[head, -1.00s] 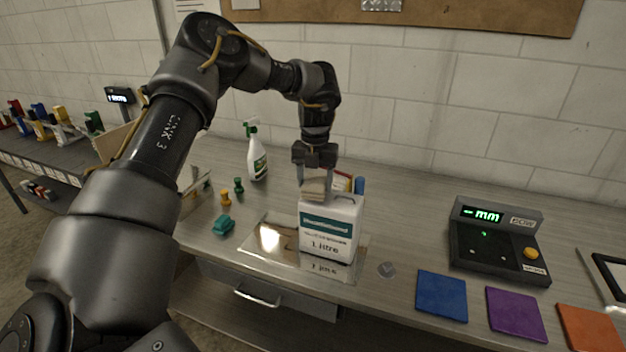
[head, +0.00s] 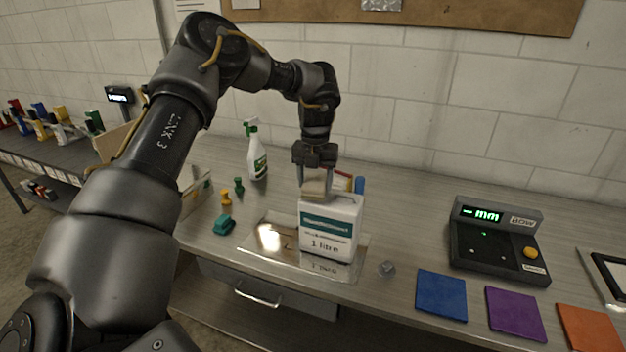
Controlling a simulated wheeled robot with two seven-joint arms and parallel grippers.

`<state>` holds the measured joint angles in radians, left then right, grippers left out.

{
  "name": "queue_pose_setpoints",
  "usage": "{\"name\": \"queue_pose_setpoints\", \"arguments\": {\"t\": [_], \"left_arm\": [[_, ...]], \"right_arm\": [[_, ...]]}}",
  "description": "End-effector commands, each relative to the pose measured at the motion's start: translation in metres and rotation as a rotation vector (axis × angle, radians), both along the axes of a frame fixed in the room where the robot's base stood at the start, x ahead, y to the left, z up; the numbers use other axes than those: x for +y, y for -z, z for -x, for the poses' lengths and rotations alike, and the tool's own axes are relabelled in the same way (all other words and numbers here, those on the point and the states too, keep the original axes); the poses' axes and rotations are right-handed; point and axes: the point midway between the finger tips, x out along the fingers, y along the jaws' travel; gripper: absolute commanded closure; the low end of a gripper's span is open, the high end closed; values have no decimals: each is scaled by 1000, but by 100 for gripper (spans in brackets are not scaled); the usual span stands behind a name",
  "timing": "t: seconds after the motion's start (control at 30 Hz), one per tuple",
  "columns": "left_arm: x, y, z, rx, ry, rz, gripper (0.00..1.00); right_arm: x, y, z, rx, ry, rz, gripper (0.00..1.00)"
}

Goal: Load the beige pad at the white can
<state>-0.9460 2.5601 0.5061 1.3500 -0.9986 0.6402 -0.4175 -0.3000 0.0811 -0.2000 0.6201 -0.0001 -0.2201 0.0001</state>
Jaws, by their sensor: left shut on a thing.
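The white can (head: 329,228), with a teal label band and "1 litre" on its front, stands upright on a shiny metal plate (head: 258,252) at the middle of the bench. My left gripper (head: 315,184) points down right above the can and is shut on the beige pad (head: 314,188). The pad is at the can's top; I cannot tell whether it touches the can. The can's back is hidden. My right gripper is not in view.
A spray bottle (head: 257,152) stands behind left. Green and yellow pegs (head: 226,197) and a teal piece (head: 223,225) lie left. Blue (head: 441,295), purple (head: 515,313) and orange (head: 590,329) squares lie front right, below a digital gauge (head: 497,240). A small clear piece (head: 386,268) lies right of the plate.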

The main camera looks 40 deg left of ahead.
Motion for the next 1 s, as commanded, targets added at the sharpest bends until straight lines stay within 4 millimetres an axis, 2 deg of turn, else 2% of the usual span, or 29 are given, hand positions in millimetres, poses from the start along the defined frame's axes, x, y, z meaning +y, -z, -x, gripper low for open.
{"name": "queue_pose_setpoints", "arguments": {"t": [0.33, 1.0], "left_arm": [[0, -4, 1, 5, 1, 1, 60], [0, -63, 0, 2, 0, 1, 60]], "right_arm": [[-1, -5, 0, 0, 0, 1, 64], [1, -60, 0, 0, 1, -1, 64]]}}
